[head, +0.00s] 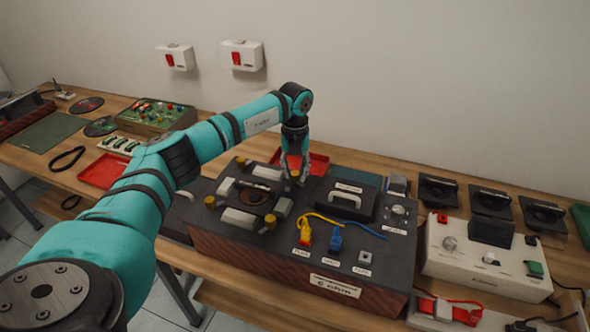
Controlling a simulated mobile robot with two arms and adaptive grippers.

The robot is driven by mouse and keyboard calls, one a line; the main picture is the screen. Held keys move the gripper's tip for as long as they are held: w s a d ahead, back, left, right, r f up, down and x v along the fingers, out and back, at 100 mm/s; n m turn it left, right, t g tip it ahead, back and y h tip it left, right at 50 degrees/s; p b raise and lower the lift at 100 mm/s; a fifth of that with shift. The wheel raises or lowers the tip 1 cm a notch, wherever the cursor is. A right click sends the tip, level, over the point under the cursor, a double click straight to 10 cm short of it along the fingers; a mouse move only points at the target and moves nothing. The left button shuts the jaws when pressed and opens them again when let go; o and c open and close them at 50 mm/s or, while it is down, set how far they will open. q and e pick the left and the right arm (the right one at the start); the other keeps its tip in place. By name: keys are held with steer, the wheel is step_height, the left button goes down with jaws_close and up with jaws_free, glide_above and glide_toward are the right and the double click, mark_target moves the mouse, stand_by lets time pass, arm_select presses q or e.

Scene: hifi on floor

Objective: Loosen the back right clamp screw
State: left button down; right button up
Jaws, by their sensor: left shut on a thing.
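The dark hi-fi box (205,232) stands on the wooden bench. On its top left is a round turntable-like part (254,195) with pale clamp blocks (238,218) around it. Yellow-brown clamp screws show at the back left (241,162), front left (210,202) and front right (270,221). My left gripper (295,174) reaches down from above at the back right corner of this group. My right gripper is out of view.
A black case with a grey handle (346,198), a knob (398,211) and red and blue plugs (336,238) sit right of the clamps. Red trays (318,162) lie behind and left. A white control box (463,262) stands at the right.

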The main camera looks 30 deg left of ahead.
mark_target(295, 172)
arm_select(q)
steer(key=c, duration=1.1)
jaws_free()
steer(key=shift+r, duration=0.1)
step_height(295, 172, up, 12)
